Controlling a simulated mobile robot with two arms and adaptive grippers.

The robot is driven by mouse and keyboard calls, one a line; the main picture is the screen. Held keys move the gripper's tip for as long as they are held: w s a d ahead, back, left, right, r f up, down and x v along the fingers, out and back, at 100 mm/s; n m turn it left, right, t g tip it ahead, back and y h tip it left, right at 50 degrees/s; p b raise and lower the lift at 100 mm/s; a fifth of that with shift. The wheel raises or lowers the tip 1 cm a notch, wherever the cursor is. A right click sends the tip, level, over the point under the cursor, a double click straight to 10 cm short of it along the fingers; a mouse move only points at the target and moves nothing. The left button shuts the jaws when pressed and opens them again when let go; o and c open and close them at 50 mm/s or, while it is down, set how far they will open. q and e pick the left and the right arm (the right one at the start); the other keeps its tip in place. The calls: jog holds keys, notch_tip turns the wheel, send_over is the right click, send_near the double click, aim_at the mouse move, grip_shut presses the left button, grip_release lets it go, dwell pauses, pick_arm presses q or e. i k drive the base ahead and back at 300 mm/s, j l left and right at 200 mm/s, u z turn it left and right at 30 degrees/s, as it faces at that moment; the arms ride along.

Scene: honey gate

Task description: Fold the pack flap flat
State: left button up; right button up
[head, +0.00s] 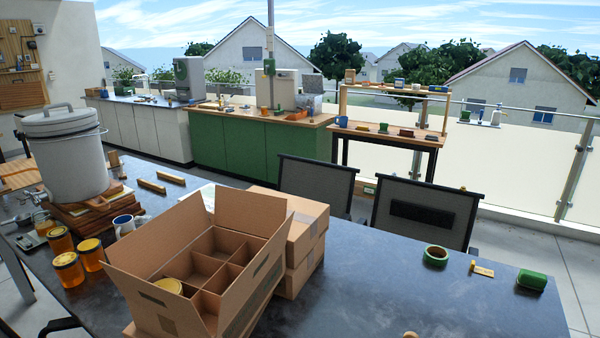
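The pack is an open cardboard box (255,300) on the dark table, with dividers (207,268) inside. Its flaps stand up and lean outward: a far flap (250,211), a left flap (160,240), a right flap (258,265) and a near flap (140,292). None lies flat over the opening. A jar with a gold lid (168,286) sits in a near-left compartment; the other visible compartments look empty. Some of the inside is hidden by the walls. Neither of my grippers shows in the head view.
Amber jars (68,272), a mug (124,226) and a white bucket (68,160) on wooden boards stand left. Stacked closed boxes (306,240) stand behind the pack. A green tape roll (435,256) lies right; the table's right middle is clear. Chairs (425,212) stand behind.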

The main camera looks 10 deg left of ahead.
aim_at(141, 252)
jog(key=u, duration=1.25)
